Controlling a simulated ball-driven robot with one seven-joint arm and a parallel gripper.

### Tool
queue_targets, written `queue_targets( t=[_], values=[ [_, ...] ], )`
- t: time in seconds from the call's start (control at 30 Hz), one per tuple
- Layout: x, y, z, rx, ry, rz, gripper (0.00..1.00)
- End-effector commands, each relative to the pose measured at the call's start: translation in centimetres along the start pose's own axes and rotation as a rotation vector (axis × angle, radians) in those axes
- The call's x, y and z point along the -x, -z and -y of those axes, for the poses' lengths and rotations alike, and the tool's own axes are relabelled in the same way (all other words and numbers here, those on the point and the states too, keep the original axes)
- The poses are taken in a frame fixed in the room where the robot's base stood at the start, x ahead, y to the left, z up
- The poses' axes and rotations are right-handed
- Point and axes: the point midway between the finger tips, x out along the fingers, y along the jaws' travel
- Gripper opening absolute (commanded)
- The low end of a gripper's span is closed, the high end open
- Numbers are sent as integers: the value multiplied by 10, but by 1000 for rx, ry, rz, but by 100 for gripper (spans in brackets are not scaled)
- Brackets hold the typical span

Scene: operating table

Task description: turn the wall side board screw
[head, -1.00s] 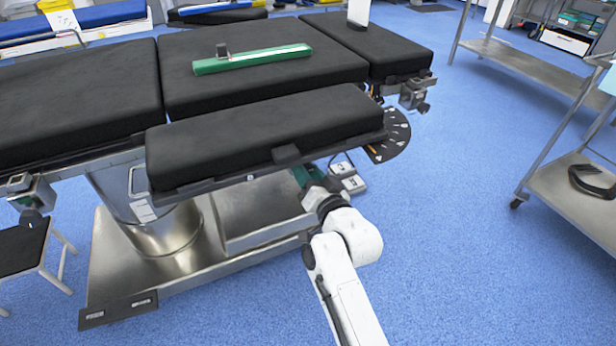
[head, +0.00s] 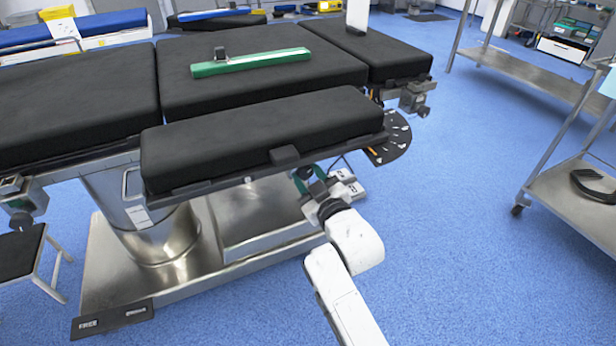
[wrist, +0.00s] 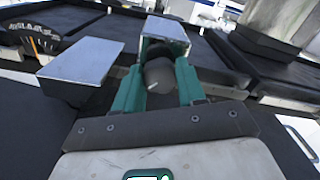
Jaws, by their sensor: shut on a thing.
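The screw is a dark round knob (wrist: 158,76) with a small white mark, seen in the wrist view between the two green fingers of my gripper (wrist: 160,82). My gripper is shut on this knob. In the head view my gripper (head: 311,180) reaches up from below, under the front edge of the black padded side board (head: 260,140). The knob is hard to make out there, among the fingers and the board's underside.
The operating table's main pad (head: 260,75) lies behind the side board, with a green bar (head: 250,62) on it. The steel base (head: 215,250) is at lower left. A metal trolley (head: 575,190) stands at right. Blue floor between is clear.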

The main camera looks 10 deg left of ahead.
Motion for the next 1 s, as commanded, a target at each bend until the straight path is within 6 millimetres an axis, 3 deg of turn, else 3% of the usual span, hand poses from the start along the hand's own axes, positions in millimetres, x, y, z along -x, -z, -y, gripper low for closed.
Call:
queue_targets(
  t=[0.5,1.0],
  values=[
    [0,-2,-1,470,3,6,9],
    [0,-1,0,711,3,3,9]
  ],
)
